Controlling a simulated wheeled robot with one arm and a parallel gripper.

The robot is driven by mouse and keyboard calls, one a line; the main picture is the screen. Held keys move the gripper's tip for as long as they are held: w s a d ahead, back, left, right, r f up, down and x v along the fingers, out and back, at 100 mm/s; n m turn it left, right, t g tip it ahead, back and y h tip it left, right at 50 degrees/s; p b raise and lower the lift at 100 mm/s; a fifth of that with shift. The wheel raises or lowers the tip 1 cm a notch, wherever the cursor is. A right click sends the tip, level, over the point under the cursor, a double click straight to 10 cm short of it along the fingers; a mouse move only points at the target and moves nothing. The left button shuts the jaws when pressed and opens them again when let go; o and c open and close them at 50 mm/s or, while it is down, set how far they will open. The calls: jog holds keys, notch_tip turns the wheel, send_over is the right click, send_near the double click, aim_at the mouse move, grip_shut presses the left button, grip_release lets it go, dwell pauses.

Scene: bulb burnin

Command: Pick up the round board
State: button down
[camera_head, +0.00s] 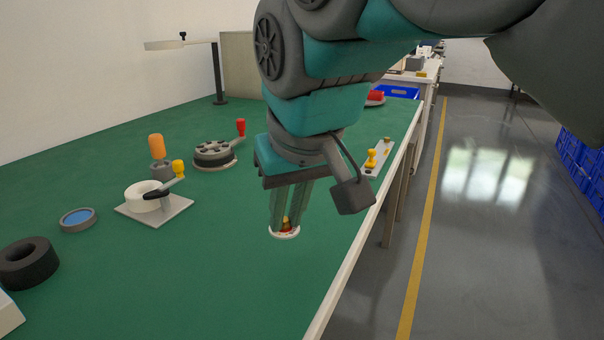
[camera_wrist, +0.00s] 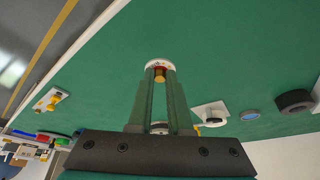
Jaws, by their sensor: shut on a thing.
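The round board (camera_head: 285,234) is a small white disc with a red and yellow part standing on its middle. It is at or just above the green table top, near the table's right edge. My gripper (camera_head: 286,225) points down over it, with its fingertips closed on the raised part. In the wrist view the board (camera_wrist: 159,64) shows at the ends of the fingers, and my gripper (camera_wrist: 160,76) is shut on its raised part. I cannot tell whether the board touches the table.
Left of my gripper stand a white ring fixture with a black and yellow handle (camera_head: 150,200), a grey disc with a red knob (camera_head: 215,154), a blue-topped dish (camera_head: 78,219) and a black ring (camera_head: 28,262). A plate with a yellow knob (camera_head: 379,158) lies by the right edge.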

jog(key=shift+s+d+r, duration=0.1)
jog(key=shift+s+d, duration=0.25)
jog(key=shift+s, duration=0.05)
jog(key=shift+s+r, duration=0.1)
jog(key=shift+r, duration=0.05)
notch_tip(320, 180, up, 4)
jog(key=shift+r+p, duration=0.1)
jog(key=shift+p, duration=0.95)
jog(key=shift+d, duration=0.1)
